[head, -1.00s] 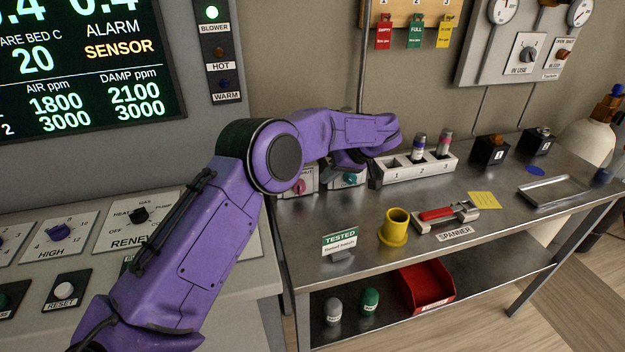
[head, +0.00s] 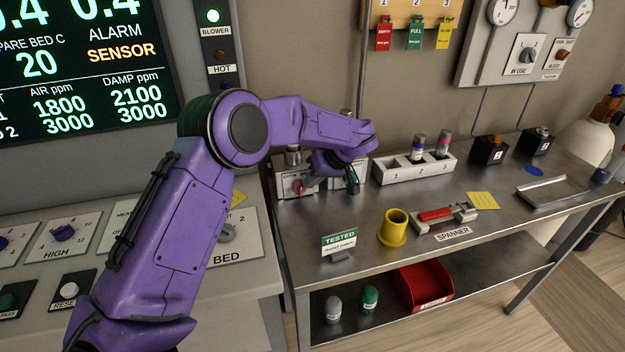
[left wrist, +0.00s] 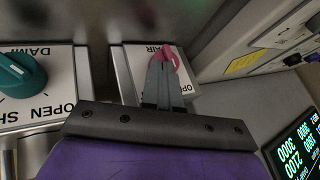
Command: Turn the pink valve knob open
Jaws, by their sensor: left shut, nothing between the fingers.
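The pink valve knob (head: 298,187) sits on the white AIR plate at the back left of the steel bench. It also shows in the left wrist view (left wrist: 171,60), on a plate lettered AIR. My left gripper (head: 311,186) reaches down to the knob from the right. In the left wrist view my gripper's grey fingers (left wrist: 160,60) are shut together with nothing between them. Their tips overlap the knob and hide part of it; I cannot tell whether they touch it. My right gripper is in neither view.
A teal knob (left wrist: 22,76) on the DAMP plate stands beside the AIR plate. On the bench (head: 300,222) are a white numbered rack (head: 390,176), a yellow cup (head: 394,230), a red-handled spanner (head: 436,215) and a TESTED sign (head: 339,241). The control panel lies to the left.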

